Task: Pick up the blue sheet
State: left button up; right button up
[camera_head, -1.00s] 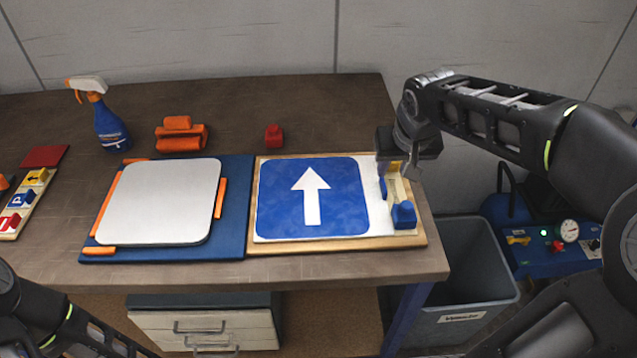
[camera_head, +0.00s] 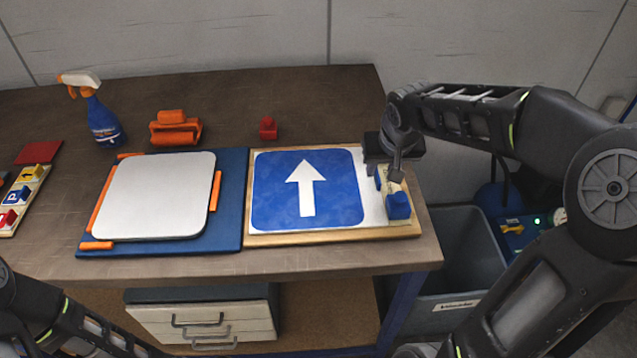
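The blue sheet (camera_head: 265,192) with a white upward arrow lies flat on a wooden board (camera_head: 290,238) on the table. White backing shows along its right side. My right gripper (camera_head: 388,175) is over the right end of the board, beside the sheet's white margin and near a blue block (camera_head: 398,206). Its fingers are small and partly hidden, so I cannot tell whether they are open or shut. My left arm shows at the lower left, but its gripper is out of view.
A white plate (camera_head: 155,196) with orange strips lies on a blue mat (camera_head: 229,205). A spray bottle (camera_head: 103,122), an orange roller-like object (camera_head: 175,130) and a red block (camera_head: 268,128) stand behind. A grey bin (camera_head: 462,260) is right of the table (camera_head: 300,95).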

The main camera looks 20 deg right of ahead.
aim_at(378, 175)
jog(key=shift+x, duration=1.6)
jog(key=shift+a+r, duration=0.1)
grip_shut()
